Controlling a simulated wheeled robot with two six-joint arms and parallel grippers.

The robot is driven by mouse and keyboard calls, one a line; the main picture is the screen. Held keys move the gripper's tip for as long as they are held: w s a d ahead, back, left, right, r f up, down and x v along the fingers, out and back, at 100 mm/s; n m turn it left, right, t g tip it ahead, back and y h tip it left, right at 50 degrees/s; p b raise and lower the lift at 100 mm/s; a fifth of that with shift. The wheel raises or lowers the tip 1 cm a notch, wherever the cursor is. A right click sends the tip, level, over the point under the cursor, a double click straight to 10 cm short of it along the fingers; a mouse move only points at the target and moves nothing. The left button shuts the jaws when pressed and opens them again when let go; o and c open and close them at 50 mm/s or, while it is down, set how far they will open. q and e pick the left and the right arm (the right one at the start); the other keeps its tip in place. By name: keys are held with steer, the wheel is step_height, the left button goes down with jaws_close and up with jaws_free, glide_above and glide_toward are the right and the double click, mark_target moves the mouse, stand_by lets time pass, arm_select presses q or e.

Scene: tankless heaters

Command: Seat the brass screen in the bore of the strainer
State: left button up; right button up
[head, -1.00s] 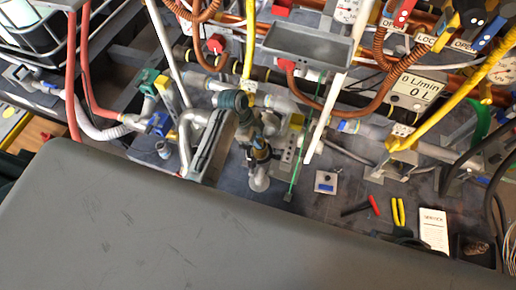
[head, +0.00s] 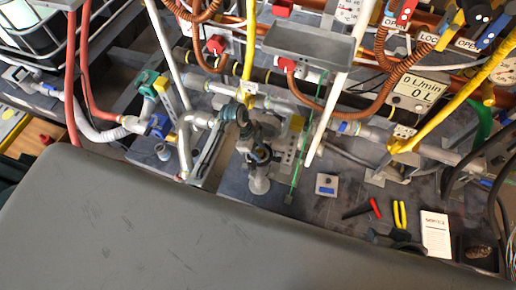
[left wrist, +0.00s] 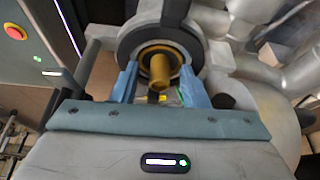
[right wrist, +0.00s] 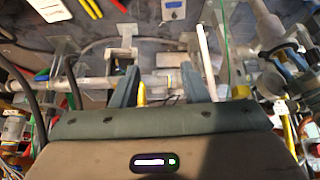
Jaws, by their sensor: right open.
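In the left wrist view the strainer (left wrist: 122,46) shows as a thick dark grey ring facing me, with an open bore. The brass screen (left wrist: 160,72) sits in the bore, its narrow stub pointing out toward the camera; how deep it sits I cannot tell. My left gripper (left wrist: 159,76) has its blue fingers either side of the stub, with a visible gap on each side, close to the strainer's face. My right gripper (right wrist: 162,72) is open and empty above the pipework. In the head view the screen and the left fingertips cannot be made out clearly.
In the head view a small grey box (head: 326,184), red-handled pliers (head: 374,208), yellow-handled pliers (head: 399,213) and a white card (head: 435,232) lie on the dark bench. Pipes, hoses and a flow meter (head: 413,88) crowd the back. A grey tray (head: 310,42) hangs above.

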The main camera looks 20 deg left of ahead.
arm_select(q)
steer(key=p+v, duration=0.2)
steer(key=v, duration=1)
steer(key=s+a+r+n+t+y, duration=0.1)
steer(key=s+a+r+n, duration=0.1)
steer(key=s+n, duration=0.3)
steer(key=s+a+r+n+t+y, duration=0.1)
steer(key=s+a+r+n+y, duration=0.1)
steer(key=s+n, duration=0.4)
steer(key=s+a+r+n+t+y, duration=0.2)
steer(key=s+n, duration=0.3)
steer(key=s, duration=0.7)
steer(key=shift+a+r+n, duration=0.3)
steer(key=shift+a+r, duration=0.2)
steer(key=shift+a, duration=0.05)
arm_select(e)
steer(key=shift+s+d+r+g+h, duration=0.5)
steer(key=shift+s+d+r+g, duration=0.35)
steer(key=shift+r, duration=0.25)
